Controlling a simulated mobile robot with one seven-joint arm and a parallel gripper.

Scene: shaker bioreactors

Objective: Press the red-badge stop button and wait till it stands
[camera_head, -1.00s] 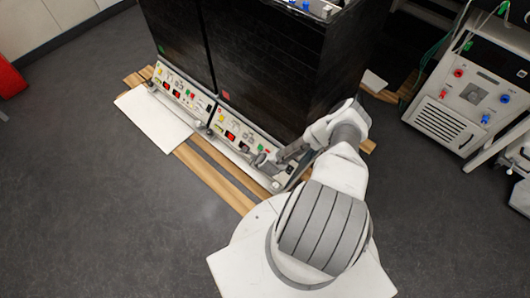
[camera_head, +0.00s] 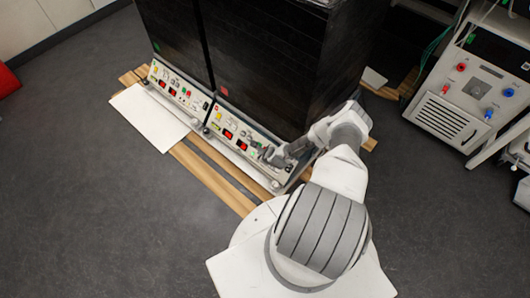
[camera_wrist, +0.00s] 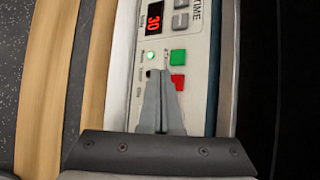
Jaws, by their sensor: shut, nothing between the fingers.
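The red-badge shaker is the right one of two dark cabinets; its red badge (camera_head: 224,92) is on the dark front. Its control panel (camera_head: 219,117) runs along the lower front. In the wrist view, a red stop button (camera_wrist: 179,82) sits beside a green button (camera_wrist: 178,57). A small green lamp (camera_wrist: 150,55) is lit and a red display (camera_wrist: 154,18) reads 30. My gripper (camera_head: 266,154) is at the right part of this panel, shut and empty.
The green-badge shaker with its own panel (camera_head: 178,89) stands to the left. A white board (camera_head: 150,118) and wooden strips (camera_head: 212,178) lie on the floor in front. Another instrument (camera_head: 480,80) stands at the right.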

